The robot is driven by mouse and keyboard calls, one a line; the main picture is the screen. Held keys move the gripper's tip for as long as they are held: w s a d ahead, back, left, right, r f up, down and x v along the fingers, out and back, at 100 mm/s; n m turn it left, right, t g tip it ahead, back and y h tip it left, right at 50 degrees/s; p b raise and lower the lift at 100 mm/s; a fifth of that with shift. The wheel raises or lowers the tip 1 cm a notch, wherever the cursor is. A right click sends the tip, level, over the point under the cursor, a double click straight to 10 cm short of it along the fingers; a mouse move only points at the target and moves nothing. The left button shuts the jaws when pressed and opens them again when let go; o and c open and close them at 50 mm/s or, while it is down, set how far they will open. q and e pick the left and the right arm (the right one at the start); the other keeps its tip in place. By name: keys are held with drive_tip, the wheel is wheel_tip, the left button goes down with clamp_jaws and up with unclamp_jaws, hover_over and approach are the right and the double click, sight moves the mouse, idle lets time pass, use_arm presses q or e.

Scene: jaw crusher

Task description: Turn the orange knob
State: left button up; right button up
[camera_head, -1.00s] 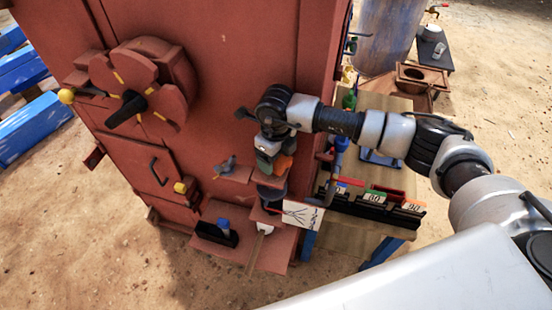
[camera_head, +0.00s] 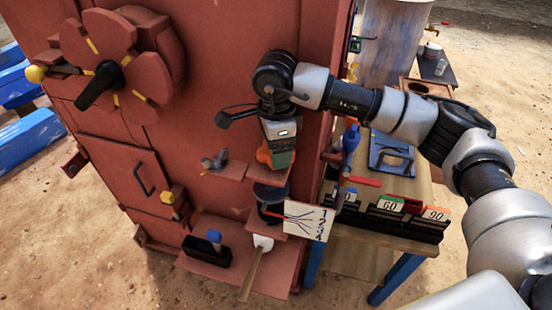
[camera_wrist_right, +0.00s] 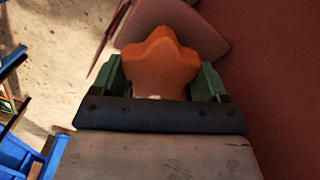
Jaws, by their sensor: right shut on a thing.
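The orange knob (camera_wrist_right: 160,62) is a lobed, star-like piece. In the right wrist view it sits between the two green fingers of my right gripper (camera_wrist_right: 158,82), which is shut on it. In the head view a small part of the orange knob (camera_head: 263,153) shows beside my right gripper (camera_head: 281,158), above a small red shelf on the front of the red machine. The gripper points down from the wrist, and its fingers and palm hide much of the knob. My left gripper is in neither view.
The red machine (camera_head: 230,60) carries a large red handwheel (camera_head: 140,75) at left. Below the knob are a dark round part and a white numbered card (camera_head: 306,220). A wooden table (camera_head: 415,185) with labelled blocks stands at right. Sandy ground (camera_head: 90,245) is open at lower left.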

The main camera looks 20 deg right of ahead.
drive_tip(key=n+b, duration=0.3)
drive_tip(key=shift+f, duration=0.1)
drive_tip(key=shift+n+b, duration=1.05)
drive_tip(key=shift+n, duration=0.15)
drive_tip(key=shift+r, duration=0.2)
drive_tip(key=o, duration=0.9)
wheel_tip(320, 180, up, 11)
drive_tip(key=shift+f+b, duration=0.1)
drive_tip(key=shift+b, duration=0.4)
